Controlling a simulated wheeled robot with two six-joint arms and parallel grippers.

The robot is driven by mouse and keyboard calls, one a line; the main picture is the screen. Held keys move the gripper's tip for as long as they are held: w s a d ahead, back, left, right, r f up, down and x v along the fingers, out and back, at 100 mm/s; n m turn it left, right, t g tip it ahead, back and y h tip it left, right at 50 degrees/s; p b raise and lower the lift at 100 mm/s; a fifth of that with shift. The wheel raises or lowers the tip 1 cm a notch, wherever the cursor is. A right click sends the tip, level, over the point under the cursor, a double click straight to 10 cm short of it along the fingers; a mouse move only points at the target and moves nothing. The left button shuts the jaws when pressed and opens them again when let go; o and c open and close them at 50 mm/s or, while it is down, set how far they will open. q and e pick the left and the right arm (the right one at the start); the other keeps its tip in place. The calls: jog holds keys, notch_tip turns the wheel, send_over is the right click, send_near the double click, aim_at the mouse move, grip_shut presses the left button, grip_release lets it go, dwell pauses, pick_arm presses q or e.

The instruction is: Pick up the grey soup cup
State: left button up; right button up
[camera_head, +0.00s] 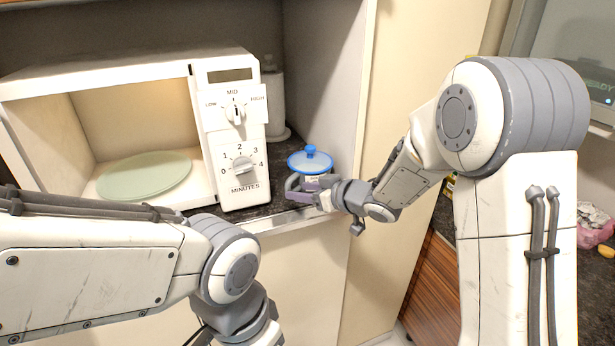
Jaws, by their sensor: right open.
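The soup cup (311,162) has a blue lid with a round knob. It stands upright on the dark counter, right of the microwave. Only a little of its pale body shows below the lid. My right gripper (299,188) is open at the near side of the cup, with its fingers low in front of the body. I cannot tell whether the fingers touch it. My left arm comes in at the lower left, and its gripper fingers are outside the picture.
A white microwave (228,196) stands open on the counter left of the cup, with a glass plate (145,176) inside. A white roll (273,98) stands behind. A pale cabinet wall (336,75) closes off the right side, close to the cup.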

aim_at(297, 179)
jog(key=shift+p+x, duration=0.5)
jog(key=shift+x, duration=1.35)
jog(key=shift+f, duration=0.1)
grip_shut()
